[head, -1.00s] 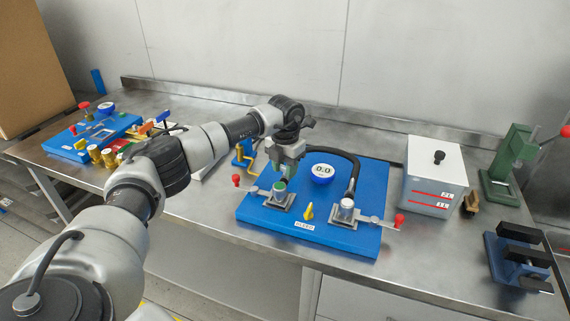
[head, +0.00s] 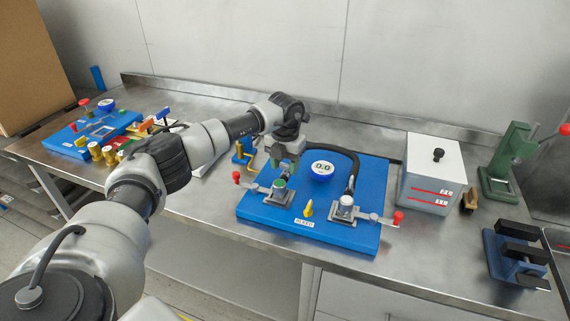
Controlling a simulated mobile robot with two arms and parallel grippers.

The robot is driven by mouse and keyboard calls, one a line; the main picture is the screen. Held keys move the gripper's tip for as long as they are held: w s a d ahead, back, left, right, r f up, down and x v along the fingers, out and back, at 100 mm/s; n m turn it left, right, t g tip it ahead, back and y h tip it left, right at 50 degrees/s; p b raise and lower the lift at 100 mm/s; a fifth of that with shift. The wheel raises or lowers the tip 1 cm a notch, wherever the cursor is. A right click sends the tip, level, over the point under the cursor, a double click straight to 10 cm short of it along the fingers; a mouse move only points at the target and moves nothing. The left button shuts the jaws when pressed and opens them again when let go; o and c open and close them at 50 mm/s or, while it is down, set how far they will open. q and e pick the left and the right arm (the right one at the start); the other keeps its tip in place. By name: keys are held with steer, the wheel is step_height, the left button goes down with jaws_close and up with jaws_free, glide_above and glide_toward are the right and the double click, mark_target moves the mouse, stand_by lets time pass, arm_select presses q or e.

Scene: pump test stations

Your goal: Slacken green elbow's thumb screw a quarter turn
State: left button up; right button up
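The blue test board (head: 310,240) lies on the steel bench. A green-topped part (head: 280,184), which looks like the green elbow, sits in a grey clamp plate (head: 276,199) at the board's left side. My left gripper (head: 283,168) points down just above and behind this part and hides some of it. Whether the fingers touch it, or are open or shut, is too small to tell. I cannot make out the thumb screw; it may be hidden by the gripper. My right gripper is not in view.
Red-knobbed handles (head: 398,217) flank the board. A white-lidded tank (head: 433,175) stands to the right.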

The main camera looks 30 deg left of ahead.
mark_target(285, 164)
arm_select(q)
steer(key=shift+o, duration=1.2)
step_height(285, 164, up, 11)
steer(key=b, duration=0.1)
steer(key=shift+f+b, duration=0.15)
steer(key=shift+b, duration=0.15)
